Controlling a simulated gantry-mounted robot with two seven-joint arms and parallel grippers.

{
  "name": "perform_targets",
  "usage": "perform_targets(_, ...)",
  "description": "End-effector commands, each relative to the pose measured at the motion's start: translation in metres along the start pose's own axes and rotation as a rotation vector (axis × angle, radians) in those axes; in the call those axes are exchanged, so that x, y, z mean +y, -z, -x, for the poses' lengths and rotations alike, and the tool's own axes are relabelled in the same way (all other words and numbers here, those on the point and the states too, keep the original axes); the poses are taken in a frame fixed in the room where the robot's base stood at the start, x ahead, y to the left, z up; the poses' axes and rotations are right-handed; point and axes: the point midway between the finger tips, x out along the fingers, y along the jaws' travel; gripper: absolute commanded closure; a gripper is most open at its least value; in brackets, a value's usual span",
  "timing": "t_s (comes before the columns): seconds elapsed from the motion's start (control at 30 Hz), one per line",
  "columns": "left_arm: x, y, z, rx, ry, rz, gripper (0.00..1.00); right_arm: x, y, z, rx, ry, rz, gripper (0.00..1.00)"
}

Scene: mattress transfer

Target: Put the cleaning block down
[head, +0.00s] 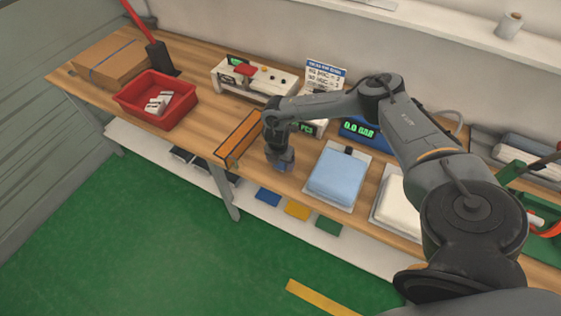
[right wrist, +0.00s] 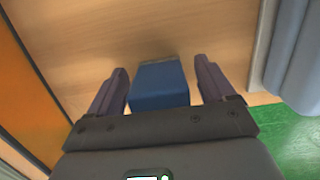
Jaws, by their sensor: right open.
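The cleaning block (right wrist: 160,86) is a small blue block standing on the wooden bench top. My right gripper (right wrist: 160,73) is open around it, with one finger on each side and a visible gap at both sides. In the head view, my right gripper (head: 281,166) points down at the bench near its front edge, between an orange bar and a light blue mattress. The block is mostly hidden there by the fingers. My left gripper is not in view.
The orange bar (head: 239,138) lies left of the gripper. The light blue mattress (head: 337,175) lies on a plate to the right, with a white one (head: 398,206) beyond it. A red bin (head: 155,100) stands farther left. Devices with displays (head: 357,129) stand behind.

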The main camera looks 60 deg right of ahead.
Motion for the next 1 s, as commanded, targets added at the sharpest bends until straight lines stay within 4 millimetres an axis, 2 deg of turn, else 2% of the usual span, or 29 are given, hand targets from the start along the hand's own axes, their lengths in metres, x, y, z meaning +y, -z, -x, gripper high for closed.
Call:
perform_targets(0.17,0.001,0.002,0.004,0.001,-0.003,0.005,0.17,0.001,0.0,0.019,0.001,-0.002,-0.001,0.17)
perform_targets(0.6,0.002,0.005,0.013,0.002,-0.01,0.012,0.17,0.001,0.0,0.096,0.001,-0.003,0.001,0.17)
perform_targets(0.77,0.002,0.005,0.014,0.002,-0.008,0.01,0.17,0.001,0.001,0.112,0.001,-0.002,0.0,0.17)
perform_targets(0.87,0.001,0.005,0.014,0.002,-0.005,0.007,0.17,0.004,0.011,0.114,0.005,-0.015,0.019,0.17)
perform_targets(0.97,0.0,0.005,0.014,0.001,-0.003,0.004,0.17,0.014,0.041,0.106,0.019,-0.054,0.068,0.17)
perform_targets(1.0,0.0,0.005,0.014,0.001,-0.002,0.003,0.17,0.019,0.06,0.102,0.03,-0.08,0.096,0.17)
